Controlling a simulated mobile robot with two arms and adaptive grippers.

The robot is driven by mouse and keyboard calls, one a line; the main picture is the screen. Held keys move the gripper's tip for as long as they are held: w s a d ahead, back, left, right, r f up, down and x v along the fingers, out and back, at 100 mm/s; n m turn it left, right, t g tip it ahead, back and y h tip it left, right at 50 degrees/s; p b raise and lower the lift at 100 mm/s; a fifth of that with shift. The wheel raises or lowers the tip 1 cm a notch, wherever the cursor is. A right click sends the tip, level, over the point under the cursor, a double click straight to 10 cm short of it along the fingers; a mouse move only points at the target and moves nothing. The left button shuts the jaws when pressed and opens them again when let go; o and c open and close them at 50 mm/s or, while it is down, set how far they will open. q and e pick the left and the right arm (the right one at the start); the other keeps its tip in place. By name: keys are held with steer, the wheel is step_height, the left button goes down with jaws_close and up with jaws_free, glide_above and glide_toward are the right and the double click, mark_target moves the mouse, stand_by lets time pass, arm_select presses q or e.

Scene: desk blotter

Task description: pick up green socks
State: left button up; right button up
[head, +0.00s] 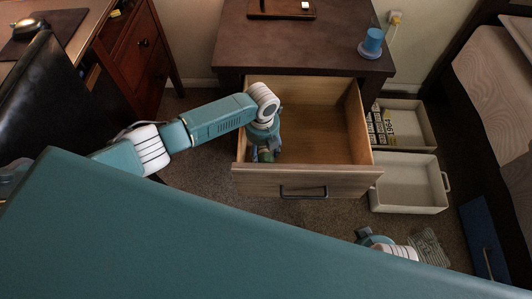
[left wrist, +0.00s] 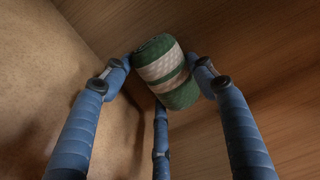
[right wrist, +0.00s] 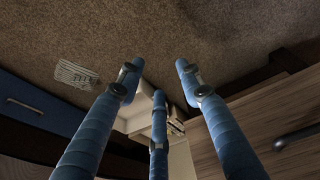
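The green socks (left wrist: 166,70) are a roll with green and white bands, seen in the left wrist view against the drawer's wooden inside. My left gripper (head: 264,152) reaches down into the left front corner of the open drawer (head: 330,130). In the left wrist view its fingers (left wrist: 160,72) are spread, with tips around the roll; I cannot tell whether they touch it. The socks are not clear in the head view, hidden by the hand. My right gripper (right wrist: 158,75) is open and empty, outside the drawer; it is mostly covered in the head view.
Two pale bins, one farther back (head: 408,124) and one nearer (head: 408,192), stand on the carpet right of the drawer. A blue box (head: 483,237) lies farther right. A blue cup (head: 372,42) stands on the dark cabinet top. The drawer's middle is clear.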

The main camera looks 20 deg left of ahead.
arm_select(q)
steer(key=shift+c, duration=1.3)
